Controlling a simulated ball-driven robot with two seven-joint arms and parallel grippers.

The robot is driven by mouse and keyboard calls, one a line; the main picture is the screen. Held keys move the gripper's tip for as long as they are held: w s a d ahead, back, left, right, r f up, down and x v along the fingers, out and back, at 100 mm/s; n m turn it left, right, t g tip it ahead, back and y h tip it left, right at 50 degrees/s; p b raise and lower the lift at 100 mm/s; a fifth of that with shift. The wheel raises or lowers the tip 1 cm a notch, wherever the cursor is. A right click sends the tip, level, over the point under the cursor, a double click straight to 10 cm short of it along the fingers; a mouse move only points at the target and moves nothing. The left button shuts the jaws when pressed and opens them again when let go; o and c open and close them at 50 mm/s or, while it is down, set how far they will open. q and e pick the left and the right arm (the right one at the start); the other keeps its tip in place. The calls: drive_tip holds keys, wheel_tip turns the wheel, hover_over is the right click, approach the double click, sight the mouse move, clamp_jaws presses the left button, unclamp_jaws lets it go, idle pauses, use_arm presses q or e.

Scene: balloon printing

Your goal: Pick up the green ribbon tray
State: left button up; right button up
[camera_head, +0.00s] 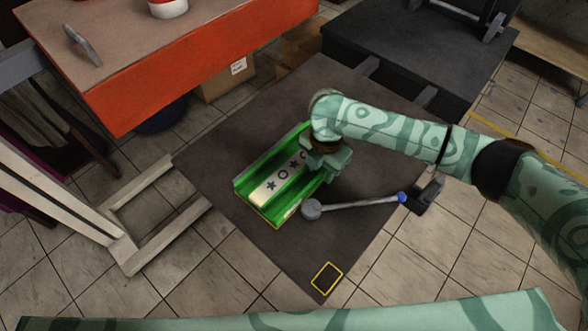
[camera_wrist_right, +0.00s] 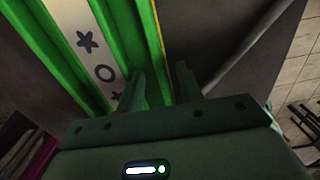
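The green ribbon tray (camera_head: 262,203) lies on the dark table, with a white strip of dark stars and rings along its middle. My right gripper (camera_head: 322,178) is over the tray's right-hand long side and hides part of it. In the right wrist view, the two fingers (camera_wrist_right: 161,80) stand apart, with the tray's yellow-edged side wall (camera_wrist_right: 150,35) between them. I see a gap beside the wall, so the fingers are open around it. My left gripper is not in view.
A grey stick with a round head and blue tip (camera_head: 350,205) lies close to the tray's right. The dark table (camera_head: 215,150) has bare room left of the tray and near a yellow-framed patch (camera_head: 327,279). An orange-sided table (camera_head: 160,85) stands behind left.

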drive_tip(key=shift+f, duration=0.8)
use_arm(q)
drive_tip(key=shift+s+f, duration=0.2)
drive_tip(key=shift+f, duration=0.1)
use_arm(e)
drive_tip(key=shift+r, duration=0.1)
clamp_jaws()
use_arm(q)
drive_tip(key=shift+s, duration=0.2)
